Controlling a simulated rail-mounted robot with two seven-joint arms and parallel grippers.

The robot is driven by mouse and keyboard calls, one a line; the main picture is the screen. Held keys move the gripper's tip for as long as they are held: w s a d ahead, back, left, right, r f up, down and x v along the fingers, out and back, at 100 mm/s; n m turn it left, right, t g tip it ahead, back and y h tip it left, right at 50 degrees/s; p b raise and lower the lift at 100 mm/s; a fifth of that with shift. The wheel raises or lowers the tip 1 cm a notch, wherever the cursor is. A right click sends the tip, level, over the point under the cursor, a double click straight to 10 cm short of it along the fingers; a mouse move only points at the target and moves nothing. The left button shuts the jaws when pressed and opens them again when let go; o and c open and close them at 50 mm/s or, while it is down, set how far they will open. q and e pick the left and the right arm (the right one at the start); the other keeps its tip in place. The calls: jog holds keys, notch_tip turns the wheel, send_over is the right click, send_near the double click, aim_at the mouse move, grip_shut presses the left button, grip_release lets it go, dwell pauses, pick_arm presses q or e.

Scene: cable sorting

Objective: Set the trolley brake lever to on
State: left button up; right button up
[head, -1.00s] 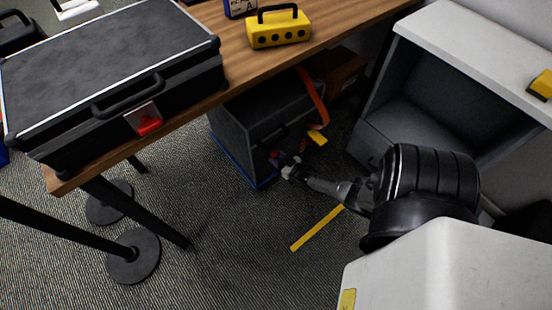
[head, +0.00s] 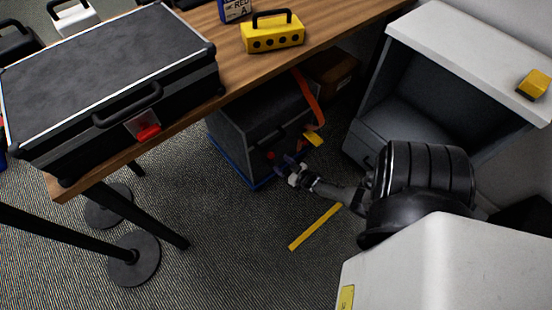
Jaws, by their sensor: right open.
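A dark case stands under the table on a blue trolley (head: 228,163), whose low edge shows along the floor. A small red part (head: 271,155) shows low on the case's front side, close to my gripper. I cannot tell if it is the brake lever. My right gripper (head: 284,163) is open beside this red part, at the front of the trolley. I cannot tell if it touches anything. My left gripper is not in view.
An orange strap (head: 308,98) hangs at the dark case (head: 262,120), with a yellow piece (head: 313,139) near its end. The wooden table (head: 200,118) overhangs the trolley. A grey cabinet (head: 450,60) stands right. A yellow strip (head: 315,227) lies on open carpet.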

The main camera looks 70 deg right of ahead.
jog(key=p+v, duration=0.2)
jog(key=v, duration=0.7)
dwell(0.5)
